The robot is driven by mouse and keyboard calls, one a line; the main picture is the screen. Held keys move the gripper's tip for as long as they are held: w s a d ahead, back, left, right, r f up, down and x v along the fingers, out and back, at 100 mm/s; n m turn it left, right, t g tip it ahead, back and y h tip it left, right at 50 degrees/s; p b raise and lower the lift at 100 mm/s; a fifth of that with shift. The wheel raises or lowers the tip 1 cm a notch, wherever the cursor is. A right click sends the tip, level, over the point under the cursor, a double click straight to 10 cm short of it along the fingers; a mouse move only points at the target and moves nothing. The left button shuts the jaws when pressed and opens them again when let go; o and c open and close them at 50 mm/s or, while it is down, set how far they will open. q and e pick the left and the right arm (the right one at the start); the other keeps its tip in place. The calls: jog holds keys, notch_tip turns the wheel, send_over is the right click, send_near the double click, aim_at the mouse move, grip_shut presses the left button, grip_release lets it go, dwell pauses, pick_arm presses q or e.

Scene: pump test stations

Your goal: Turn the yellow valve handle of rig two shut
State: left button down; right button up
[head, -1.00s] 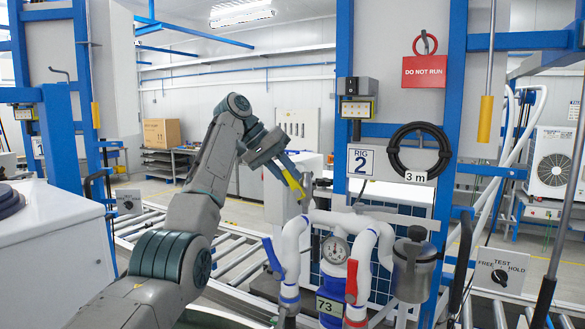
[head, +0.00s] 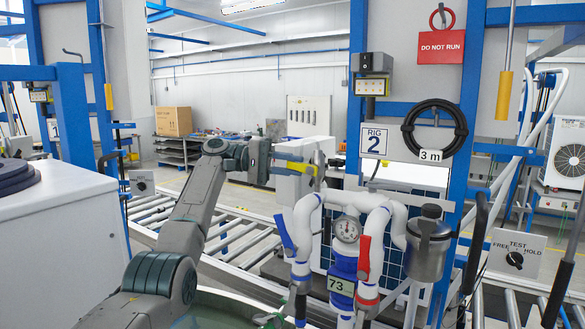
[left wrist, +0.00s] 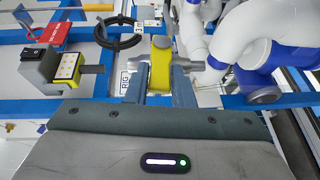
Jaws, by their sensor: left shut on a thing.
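The yellow valve handle (head: 297,167) of rig two stands out to the left of the white pipework, close to level in the head view. My left gripper (head: 281,161) comes in from the left and is shut on it. In the left wrist view the yellow handle (left wrist: 161,66) sits between the two fingers (left wrist: 158,88), with a grey valve body (left wrist: 190,64) beyond it. The RIG 2 sign (head: 374,140) hangs just behind on the blue frame. My right gripper is not in view.
White pipes with a blue lever (head: 285,232), a red lever (head: 363,258) and a gauge (head: 347,230) stand close to the right of the handle. A grey canister (head: 428,250) is further right. A roller conveyor (head: 235,240) runs behind my left arm.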

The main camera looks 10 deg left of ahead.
pick_arm(q)
jog(key=shift+f+n+h+b, duration=0.3)
jog(key=shift+f+h+b, duration=0.1)
jog(key=shift+f+h, duration=0.15)
jog(key=c, duration=1.3)
grip_release()
jog(key=shift+a, duration=0.1)
jog(key=shift+o, duration=0.2)
jog(key=shift+r, duration=0.15)
jog(key=shift+a, duration=0.1)
jog(key=shift+a+b, duration=0.25)
jog(key=shift+b, duration=0.05)
jog(key=a+b, duration=0.2)
jog(key=a, duration=0.8)
jog(key=shift+s, duration=0.35)
